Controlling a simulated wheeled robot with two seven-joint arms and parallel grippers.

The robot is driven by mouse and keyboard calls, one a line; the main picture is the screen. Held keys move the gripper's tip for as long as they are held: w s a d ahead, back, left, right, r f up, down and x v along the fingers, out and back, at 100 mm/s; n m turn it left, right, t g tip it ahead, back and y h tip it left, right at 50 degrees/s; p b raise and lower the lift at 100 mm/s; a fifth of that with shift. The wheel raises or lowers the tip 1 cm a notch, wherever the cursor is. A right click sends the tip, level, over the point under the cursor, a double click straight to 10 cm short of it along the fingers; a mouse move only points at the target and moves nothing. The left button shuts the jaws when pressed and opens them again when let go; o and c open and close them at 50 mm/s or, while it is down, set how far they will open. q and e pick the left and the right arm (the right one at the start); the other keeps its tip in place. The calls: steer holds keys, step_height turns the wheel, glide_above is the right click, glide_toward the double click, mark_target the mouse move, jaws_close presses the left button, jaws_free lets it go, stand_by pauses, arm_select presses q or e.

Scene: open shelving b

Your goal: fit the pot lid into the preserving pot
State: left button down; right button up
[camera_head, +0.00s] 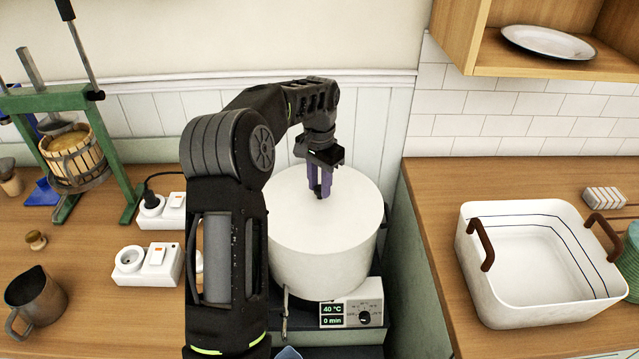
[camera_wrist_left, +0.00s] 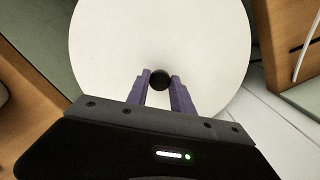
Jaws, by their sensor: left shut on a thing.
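The preserving pot (camera_head: 322,264) is a large white cylinder with a control panel at its lower front. The white round pot lid (camera_head: 350,207) is over its top, and I cannot tell from here whether it is fully seated. In the left wrist view the lid (camera_wrist_left: 110,50) fills the middle, with a small black knob (camera_wrist_left: 160,79) at its centre. My left gripper (camera_head: 321,194) points down at the lid's centre, its purple fingers (camera_wrist_left: 160,90) on either side of the knob and shut on it. My right gripper is not in view.
White sockets (camera_head: 148,265) and a metal jug (camera_head: 33,298) stand on the left counter, beside a green fruit press (camera_head: 112,150). A white basin with brown handles (camera_head: 480,290) stands on the right counter. A wall shelf (camera_head: 560,62) hangs at upper right.

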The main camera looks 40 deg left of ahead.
arm_select(q)
steer(key=shift+r, duration=0.1)
steer(key=shift+c, duration=2.3)
jaws_free()
steer(key=shift+r+p, duration=2.05)
steer(key=shift+r, duration=0.55)
steer(key=shift+r+p, duration=0.85)
steer(key=shift+r, duration=0.5)
